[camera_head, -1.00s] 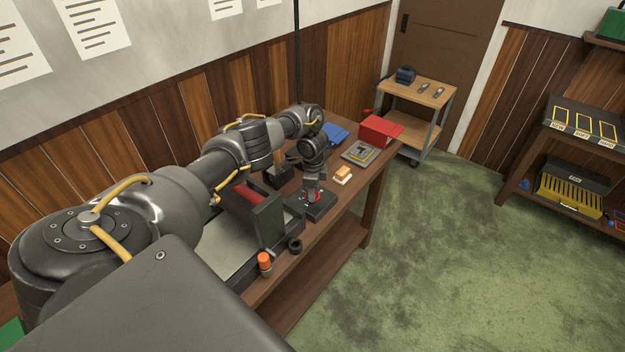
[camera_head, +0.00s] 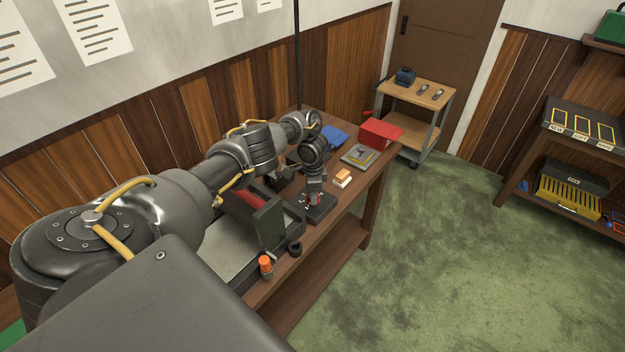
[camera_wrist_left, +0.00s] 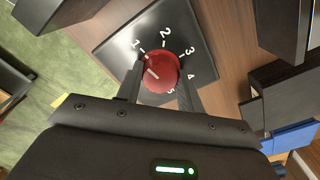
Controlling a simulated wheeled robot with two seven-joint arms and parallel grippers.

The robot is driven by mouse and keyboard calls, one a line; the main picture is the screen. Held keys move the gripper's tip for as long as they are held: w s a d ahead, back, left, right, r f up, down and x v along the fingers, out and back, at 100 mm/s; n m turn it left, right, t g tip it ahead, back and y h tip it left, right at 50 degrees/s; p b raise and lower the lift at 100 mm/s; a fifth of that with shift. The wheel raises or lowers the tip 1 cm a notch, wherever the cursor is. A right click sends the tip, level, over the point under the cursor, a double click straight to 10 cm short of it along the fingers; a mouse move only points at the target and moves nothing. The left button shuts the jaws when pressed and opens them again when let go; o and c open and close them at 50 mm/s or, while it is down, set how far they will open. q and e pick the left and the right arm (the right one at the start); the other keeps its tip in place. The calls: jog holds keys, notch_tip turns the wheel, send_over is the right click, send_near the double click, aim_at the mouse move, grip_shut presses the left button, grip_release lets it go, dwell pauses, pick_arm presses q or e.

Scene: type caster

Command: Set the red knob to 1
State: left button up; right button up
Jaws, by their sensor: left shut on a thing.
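The red knob (camera_wrist_left: 160,72) sits on a dark square dial plate (camera_wrist_left: 112,50) with white numbers 1 to 5 around it. It also shows small in the head view (camera_head: 313,200), on the dark box (camera_head: 322,208) on the workbench. My left gripper (camera_wrist_left: 160,82) is shut on the knob, with one finger on each side; in the head view the left gripper (camera_head: 314,192) points down at the box. A short pale mark on the knob lies left of its middle, a little below the 1. My right gripper is not in view.
The wooden workbench (camera_head: 345,205) also carries an orange-capped bottle (camera_head: 265,265), a black ring (camera_head: 295,248), an orange-and-white block (camera_head: 343,176), a grey plate (camera_head: 359,156) and a red box (camera_head: 377,132). A cart (camera_head: 432,92) stands behind.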

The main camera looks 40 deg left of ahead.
pick_arm(q)
jog(key=o, duration=1)
jog(key=shift+r, duration=0.15)
notch_tip(320, 180, up, 6)
jog(key=shift+w+f+p, duration=0.1)
jog(key=shift+f+p, duration=0.15)
jog(key=shift+p, duration=0.1)
notch_tip(320, 180, up, 5)
jog(key=p, duration=0.3)
